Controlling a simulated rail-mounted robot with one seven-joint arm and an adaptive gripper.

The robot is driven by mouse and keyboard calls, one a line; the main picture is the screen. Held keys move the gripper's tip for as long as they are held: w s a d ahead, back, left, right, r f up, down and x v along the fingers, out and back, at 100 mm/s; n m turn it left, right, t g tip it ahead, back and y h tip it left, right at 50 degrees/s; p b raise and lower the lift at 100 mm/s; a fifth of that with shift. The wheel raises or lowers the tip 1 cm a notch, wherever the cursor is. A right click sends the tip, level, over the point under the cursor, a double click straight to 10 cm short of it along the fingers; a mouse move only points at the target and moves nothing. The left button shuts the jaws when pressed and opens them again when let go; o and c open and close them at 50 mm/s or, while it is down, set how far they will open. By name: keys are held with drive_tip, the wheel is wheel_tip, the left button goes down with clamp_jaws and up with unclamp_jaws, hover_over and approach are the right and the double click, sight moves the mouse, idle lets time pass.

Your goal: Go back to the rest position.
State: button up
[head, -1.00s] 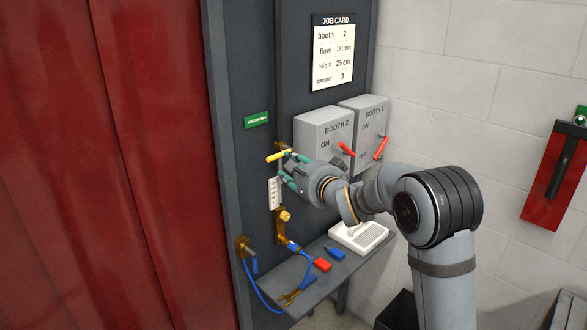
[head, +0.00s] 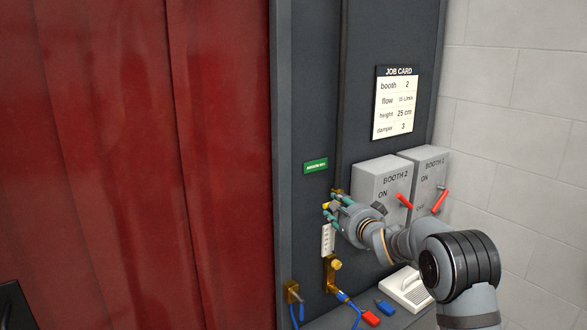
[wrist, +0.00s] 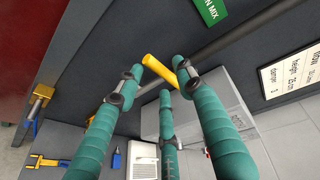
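My gripper (head: 336,210) has three teal fingers and is at the dark panel, by the yellow valve lever (head: 326,206). In the wrist view the fingers (wrist: 160,82) are spread, with the yellow lever (wrist: 157,69) between and beyond their tips. The lever's far end lies close to the right finger; whether they touch I cannot tell. No object is gripped. In the head view the fingers partly hide the lever. My arm reaches in from the lower right.
Two grey switch boxes, Booth 2 (head: 376,181) and Booth 1 (head: 427,167), with red handles, sit just right of my gripper. Below are brass fittings (head: 334,275), a shelf (head: 330,319) and a white device (head: 406,289). A red curtain (head: 140,160) hangs left.

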drive_tip(key=x, duration=0.3)
drive_tip(key=shift+w, duration=0.25)
drive_tip(key=shift+w+d+f+b, duration=0.1)
drive_tip(key=shift+d+f+b, duration=0.05)
drive_tip(key=shift+f+b, duration=0.15)
drive_tip(key=shift+r, duration=0.2)
drive_tip(key=shift+a, duration=0.25)
